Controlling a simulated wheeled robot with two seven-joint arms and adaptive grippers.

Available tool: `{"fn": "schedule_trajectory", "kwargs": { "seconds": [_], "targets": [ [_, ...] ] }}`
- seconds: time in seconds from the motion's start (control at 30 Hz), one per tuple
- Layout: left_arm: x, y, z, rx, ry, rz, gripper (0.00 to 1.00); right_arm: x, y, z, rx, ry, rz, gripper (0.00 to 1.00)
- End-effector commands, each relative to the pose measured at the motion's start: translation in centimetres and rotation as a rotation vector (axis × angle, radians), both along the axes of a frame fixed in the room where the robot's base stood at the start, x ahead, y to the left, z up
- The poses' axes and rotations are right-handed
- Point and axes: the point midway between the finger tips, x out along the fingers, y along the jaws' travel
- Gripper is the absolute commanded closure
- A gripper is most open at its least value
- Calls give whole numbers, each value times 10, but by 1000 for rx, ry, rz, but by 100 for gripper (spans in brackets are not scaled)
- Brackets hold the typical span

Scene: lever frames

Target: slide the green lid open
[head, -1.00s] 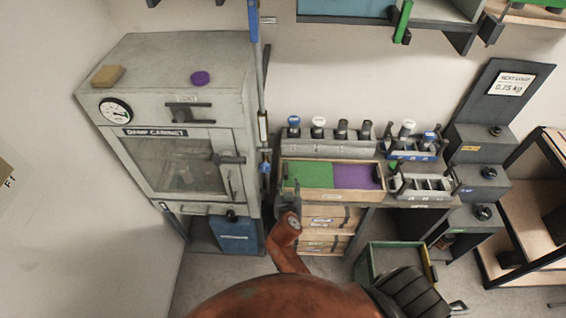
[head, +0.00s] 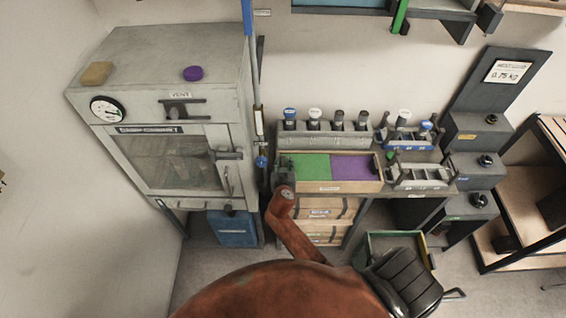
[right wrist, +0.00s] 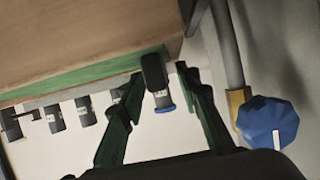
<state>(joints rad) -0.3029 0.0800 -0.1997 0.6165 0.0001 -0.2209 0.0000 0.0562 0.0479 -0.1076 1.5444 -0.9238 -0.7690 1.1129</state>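The green lid (head: 311,167) lies flat in the left half of a low wooden box (head: 330,186) on the bench. A purple panel (head: 354,168) fills the right half. My right gripper (head: 286,172) is at the box's left end, partly hidden by my own arm. In the right wrist view its two dark green fingers (right wrist: 160,105) are spread apart. A dark upright knob (right wrist: 154,72) stands between them by the green lid edge (right wrist: 85,78); I see no clear contact. My left gripper is not in view.
Several capped bottles in a grey rack (head: 325,138) stand behind the box. A blue valve knob (head: 262,161) on a pipe is close left of my right gripper; it also shows in the right wrist view (right wrist: 268,123). The grey cabinet (head: 165,120) stands further left.

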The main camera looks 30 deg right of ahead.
Motion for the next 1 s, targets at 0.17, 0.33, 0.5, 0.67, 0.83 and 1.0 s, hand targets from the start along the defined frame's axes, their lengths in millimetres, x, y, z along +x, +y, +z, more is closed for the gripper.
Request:
{"fn": "schedule_trajectory", "kwargs": {
  "seconds": [0.17, 0.33, 0.5, 0.67, 0.83, 1.0],
  "targets": [
    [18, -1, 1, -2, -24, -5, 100, 0, 1, 0, 0, 0, 1, 72],
    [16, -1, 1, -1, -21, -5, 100, 0, 1, 0, -1, -1, 2, 84],
    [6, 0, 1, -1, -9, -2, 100, 0, 1, 0, 0, 0, 2, 96],
    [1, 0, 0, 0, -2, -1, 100, 0, 1, 0, -1, -1, 2, 100],
    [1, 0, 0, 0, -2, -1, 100, 0, 1, 1, -1, -1, 2, 100],
    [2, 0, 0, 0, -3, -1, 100, 0, 1, 1, -1, -1, 2, 100]
  ]
}}
